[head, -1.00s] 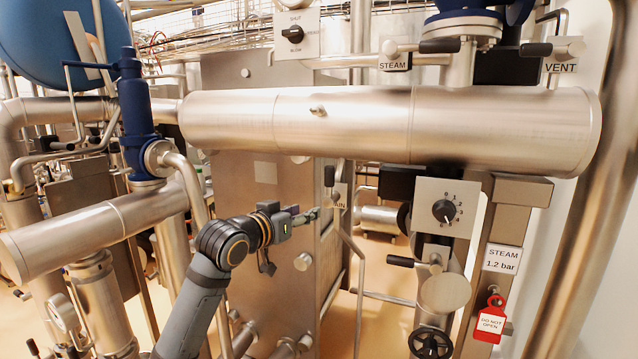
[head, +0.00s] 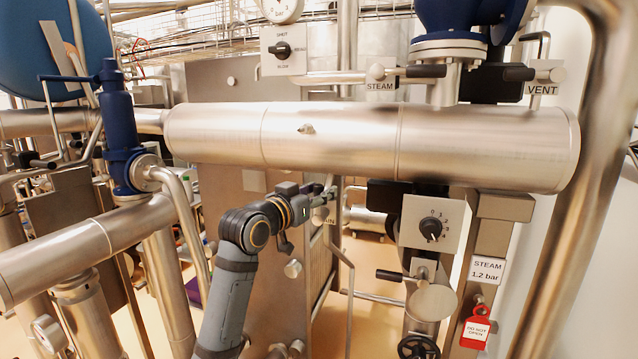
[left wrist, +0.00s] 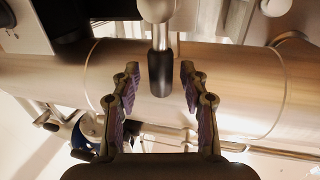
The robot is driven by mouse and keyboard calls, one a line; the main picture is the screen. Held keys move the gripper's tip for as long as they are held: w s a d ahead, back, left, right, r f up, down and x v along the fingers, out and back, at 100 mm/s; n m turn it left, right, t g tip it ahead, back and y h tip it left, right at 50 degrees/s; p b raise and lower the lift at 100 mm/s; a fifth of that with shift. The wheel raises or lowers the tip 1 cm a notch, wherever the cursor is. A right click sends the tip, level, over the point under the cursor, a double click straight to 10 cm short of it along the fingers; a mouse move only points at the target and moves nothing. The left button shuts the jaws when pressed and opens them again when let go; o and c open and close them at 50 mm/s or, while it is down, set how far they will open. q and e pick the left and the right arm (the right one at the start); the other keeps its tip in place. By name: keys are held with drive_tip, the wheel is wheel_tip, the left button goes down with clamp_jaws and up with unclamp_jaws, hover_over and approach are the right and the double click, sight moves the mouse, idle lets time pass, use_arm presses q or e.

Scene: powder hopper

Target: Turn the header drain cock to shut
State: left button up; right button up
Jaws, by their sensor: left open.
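The header drain cock hangs below the big steel header (head: 480,145); its tag (head: 328,217), partly covered and showing only its last letters, is beside my gripper. My left gripper (head: 325,192) is at the cock and hides most of its lever in the head view. In the left wrist view the cock's lever (left wrist: 160,75) is a metal stem with a black grip end. The open fingers of my left gripper (left wrist: 160,92) stand on either side of that end, with a gap visible on both sides. My right gripper is not in view.
A steam lever (head: 425,71) and a vent lever (head: 519,74) sit above the header. A dial box (head: 430,224) and a red do-not-open tag (head: 475,330) are to the right. A blue valve (head: 120,130) and a bent pipe (head: 180,230) stand left of my arm.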

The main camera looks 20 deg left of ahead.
use_arm(q)
drive_tip(key=shift+w, duration=0.25)
drive_tip(key=shift+c, duration=0.2)
clamp_jaws()
drive_tip(key=shift+f, duration=0.1)
